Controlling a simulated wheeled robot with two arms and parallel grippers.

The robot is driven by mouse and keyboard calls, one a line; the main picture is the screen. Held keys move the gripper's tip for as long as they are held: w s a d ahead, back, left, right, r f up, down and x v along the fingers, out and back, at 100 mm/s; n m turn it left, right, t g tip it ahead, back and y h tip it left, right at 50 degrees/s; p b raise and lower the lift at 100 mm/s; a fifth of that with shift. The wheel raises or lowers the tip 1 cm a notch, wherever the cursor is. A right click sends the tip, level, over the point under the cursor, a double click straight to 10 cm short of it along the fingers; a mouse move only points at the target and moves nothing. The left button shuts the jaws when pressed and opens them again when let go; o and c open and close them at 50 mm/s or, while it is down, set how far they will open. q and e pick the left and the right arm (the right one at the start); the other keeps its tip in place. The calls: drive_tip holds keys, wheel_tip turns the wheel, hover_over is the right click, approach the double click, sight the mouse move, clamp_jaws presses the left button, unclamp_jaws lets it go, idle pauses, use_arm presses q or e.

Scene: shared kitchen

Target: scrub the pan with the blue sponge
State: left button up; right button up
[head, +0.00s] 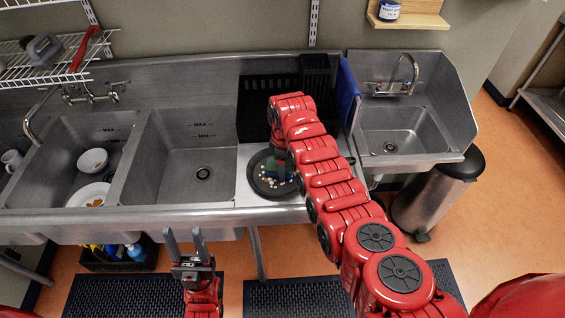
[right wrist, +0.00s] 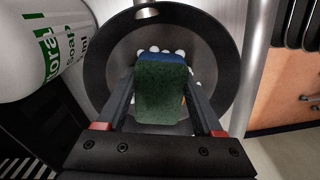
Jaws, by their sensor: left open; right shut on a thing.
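The dark round pan (head: 257,188) lies on the counter right of the double sink, with pale bits in it. The sponge (right wrist: 160,92), green with a blue end, is between the fingers of my right gripper (right wrist: 160,112), which is shut on it. In the right wrist view the sponge is over the middle of the pan (right wrist: 108,60), with white bits around its far end; I cannot tell whether it touches the pan. In the head view my right arm hides part of the pan. My left gripper (head: 186,240) is open and empty, in front of the sink.
A white soap bottle (right wrist: 40,45) stands close beside the pan. A black rack (head: 255,105) is behind it, and a blue board (head: 347,92) stands to the right. The left basin holds a bowl (head: 92,160) and a plate (head: 82,198); the middle basin (head: 180,160) is empty.

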sight(290, 172)
drive_tip(key=shift+s+d+r+p, duration=0.1)
drive_tip(key=shift+s+d+p, duration=0.3)
drive_tip(key=shift+p, duration=0.5)
drive_tip(key=shift+s+d+r+p, duration=0.15)
drive_tip(key=shift+s+p, duration=0.3)
drive_tip(key=shift+p, duration=0.45)
drive_tip(key=shift+s+d+f+p, duration=0.15)
drive_tip(key=shift+s+d+p, duration=0.2)
drive_tip(key=shift+s+p, duration=0.25)
drive_tip(key=shift+s+d+f+p, duration=0.1)
drive_tip(key=shift+s+d+p, duration=0.15)
drive_tip(key=shift+p, duration=0.1)
drive_tip(key=shift+w+d+f+b, duration=0.1)
drive_tip(key=shift+w+f+b, duration=0.05)
drive_tip(key=shift+w+b, duration=0.7)
drive_tip(key=shift+w+d+b, duration=0.25)
drive_tip(key=shift+w+b, duration=0.45)
drive_tip(key=shift+b, duration=0.85)
drive_tip(key=shift+a, duration=0.1)
